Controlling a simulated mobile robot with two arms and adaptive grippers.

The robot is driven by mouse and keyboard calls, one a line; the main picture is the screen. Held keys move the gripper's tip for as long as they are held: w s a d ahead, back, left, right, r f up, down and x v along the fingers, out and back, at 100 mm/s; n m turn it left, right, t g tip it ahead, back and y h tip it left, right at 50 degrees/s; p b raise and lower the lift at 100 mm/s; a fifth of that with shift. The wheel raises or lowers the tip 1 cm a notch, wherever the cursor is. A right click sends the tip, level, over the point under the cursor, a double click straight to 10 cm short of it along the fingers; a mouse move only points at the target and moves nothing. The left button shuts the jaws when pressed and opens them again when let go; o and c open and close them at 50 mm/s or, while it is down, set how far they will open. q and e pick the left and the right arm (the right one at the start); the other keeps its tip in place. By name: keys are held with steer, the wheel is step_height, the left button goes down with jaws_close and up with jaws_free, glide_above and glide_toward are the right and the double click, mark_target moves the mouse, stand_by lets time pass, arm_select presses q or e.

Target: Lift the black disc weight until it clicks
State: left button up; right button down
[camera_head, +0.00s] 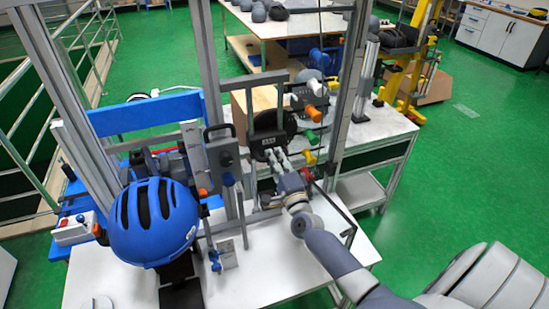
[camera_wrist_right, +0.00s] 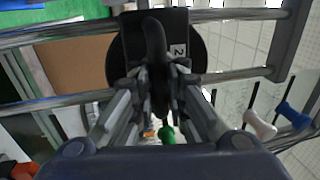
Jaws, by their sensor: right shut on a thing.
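The black disc weight (camera_head: 289,120) hangs in the metal frame of the drop tower, partly hidden behind a black block with a white label (camera_head: 266,140). In the right wrist view the disc (camera_wrist_right: 199,60) shows round behind the block, whose label reads 2. My right gripper (camera_head: 275,158) reaches in from the lower right. In the wrist view my right gripper (camera_wrist_right: 158,88) is shut on the black handle (camera_wrist_right: 154,42) at the front of the weight. The fingers hide the lower part of the handle. My left gripper is not in view.
A blue helmet (camera_head: 154,222) sits on the left of the white table (camera_head: 262,276). Uprights (camera_head: 208,60) stand on both sides of the weight. Orange (camera_head: 314,113), green (camera_head: 312,138) and yellow (camera_head: 309,157) handles are close to its right. The table's front right is mostly clear.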

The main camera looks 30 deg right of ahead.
steer(key=shift+d+r, duration=0.15)
steer(key=shift+r, duration=0.35)
steer(key=c, duration=1.6)
jaws_free()
steer(key=shift+c, duration=0.2)
steer(key=shift+o, duration=0.2)
steer(key=shift+s, duration=0.2)
steer(key=shift+f, duration=0.15)
steer(key=v, duration=1.2)
steer(key=shift+a+f, duration=0.1)
steer(key=shift+a, duration=0.15)
